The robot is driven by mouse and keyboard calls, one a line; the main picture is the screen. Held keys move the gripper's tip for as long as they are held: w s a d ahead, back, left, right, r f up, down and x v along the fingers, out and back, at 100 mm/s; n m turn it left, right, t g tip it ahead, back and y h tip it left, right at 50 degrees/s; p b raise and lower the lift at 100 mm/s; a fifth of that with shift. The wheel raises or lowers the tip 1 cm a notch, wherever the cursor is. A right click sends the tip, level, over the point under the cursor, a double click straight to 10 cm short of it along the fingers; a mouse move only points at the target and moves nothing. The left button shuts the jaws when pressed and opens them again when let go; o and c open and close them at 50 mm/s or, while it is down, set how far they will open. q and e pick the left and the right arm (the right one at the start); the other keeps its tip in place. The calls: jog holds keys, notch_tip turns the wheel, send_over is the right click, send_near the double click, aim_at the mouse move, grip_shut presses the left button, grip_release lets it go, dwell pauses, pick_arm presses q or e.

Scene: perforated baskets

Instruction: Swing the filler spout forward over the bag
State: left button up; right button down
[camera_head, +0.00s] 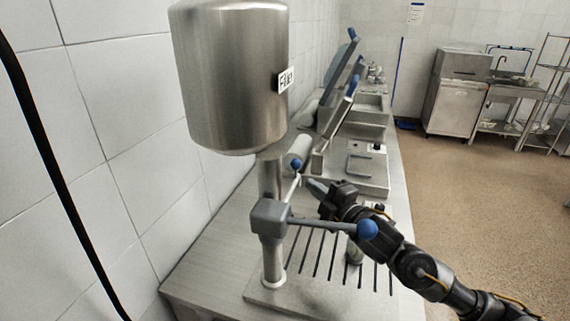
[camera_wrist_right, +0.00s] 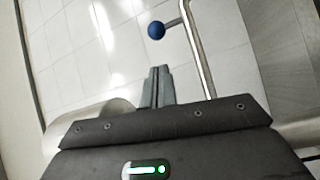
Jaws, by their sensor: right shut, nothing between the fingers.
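The filler is a steel tank (camera_head: 230,75) with a label, on a post at the left of the steel counter. A grey collar (camera_head: 268,218) on the post carries a grey arm, which looks like the spout, reaching right to a blue knob (camera_head: 368,229). A second blue knob (camera_head: 296,164) tops a thin pale rod. My right gripper (camera_head: 312,186) is shut and empty, right of this rod, above the counter. In the wrist view its fingers (camera_wrist_right: 158,72) are together, below a blue ball (camera_wrist_right: 156,30) beside a metal tube (camera_wrist_right: 197,60). I cannot make out a bag.
A slotted drain plate (camera_head: 310,283) lies under the filler arm. Other machines with blue-knobbed levers and a sink (camera_head: 360,104) stand farther along the counter (camera_head: 205,255). A tiled wall is close on the left. The brown floor (camera_head: 470,190) at right is open.

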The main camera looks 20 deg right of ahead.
jog(key=shift+w, duration=0.1)
jog(key=p, duration=0.3)
send_over(294, 187)
jog(key=shift+w+d+r, duration=0.1)
jog(key=shift+r, duration=0.25)
jog(key=shift+x, duration=0.85)
jog(key=shift+f, duration=0.15)
